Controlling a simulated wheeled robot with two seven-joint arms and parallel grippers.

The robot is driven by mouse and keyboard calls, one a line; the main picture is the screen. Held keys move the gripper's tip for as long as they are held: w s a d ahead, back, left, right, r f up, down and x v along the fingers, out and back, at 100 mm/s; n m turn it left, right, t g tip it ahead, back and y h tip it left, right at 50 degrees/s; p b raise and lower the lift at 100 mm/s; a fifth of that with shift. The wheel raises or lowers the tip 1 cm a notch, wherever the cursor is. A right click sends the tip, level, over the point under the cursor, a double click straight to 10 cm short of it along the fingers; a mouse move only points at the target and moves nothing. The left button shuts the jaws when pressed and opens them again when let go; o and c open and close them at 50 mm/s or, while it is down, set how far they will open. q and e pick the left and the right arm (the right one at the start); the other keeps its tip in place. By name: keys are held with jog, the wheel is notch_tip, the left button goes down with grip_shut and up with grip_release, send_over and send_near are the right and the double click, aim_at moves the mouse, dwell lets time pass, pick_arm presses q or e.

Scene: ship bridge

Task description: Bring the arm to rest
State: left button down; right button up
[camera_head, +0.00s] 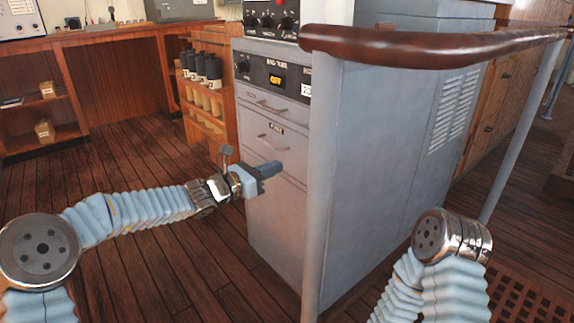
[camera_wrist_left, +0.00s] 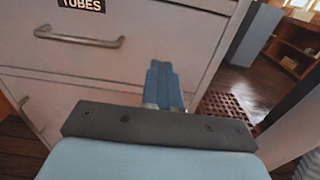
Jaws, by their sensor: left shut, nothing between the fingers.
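My left arm comes in from the left in the head view. Its gripper (camera_head: 270,169) points right, in front of the grey cabinet's drawers (camera_head: 275,207). In the left wrist view the two blue fingers of the left gripper (camera_wrist_left: 163,84) are together with nothing between them. Behind them is a drawer front with a metal handle (camera_wrist_left: 80,38) and a label ending in "TUBES". I cannot tell the exact gap between fingertips and cabinet. My right arm (camera_head: 440,265) shows only in part at the lower right; its gripper is out of view.
A brown handrail (camera_head: 430,47) on grey posts (camera_head: 321,190) runs beside the cabinet. A wooden rack with dark bottles (camera_head: 203,68) stands behind it. Wooden shelves (camera_head: 40,100) line the back left. A floor grating (camera_head: 520,300) lies at the lower right. Plank floor (camera_head: 140,265) is clear around the left arm.

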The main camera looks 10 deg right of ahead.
pick_arm(q)
jog(key=v, duration=0.5)
jog(key=s+a+f+m+g+y, duration=0.1)
jog(key=s+f+m+g+y, duration=0.3)
jog(key=f, duration=0.6)
jog(key=s+a+f+m+g+y+p, duration=0.1)
jog(key=s+a+f+m, duration=0.1)
jog(key=s+f, duration=0.6)
jog(key=s+a+f+m+g+y, duration=0.1)
jog(key=s+f+m+g+y, duration=0.15)
jog(key=f, duration=0.85)
jog(key=s+a+f+m+g+y+p, duration=0.1)
jog(key=s+a+f+m, duration=0.2)
jog(key=s+f+m, duration=0.3)
jog(key=s+a+f+m+y+p, duration=0.1)
jog(key=s+f+m, duration=0.5)
jog(key=s, duration=0.7)
jog(key=shift+s+a+f+m+g+y, duration=0.35)
jog(key=shift+a+m+y, duration=0.3)
jog(key=shift+a+m, duration=0.65)
jog(key=shift+w, duration=0.1)
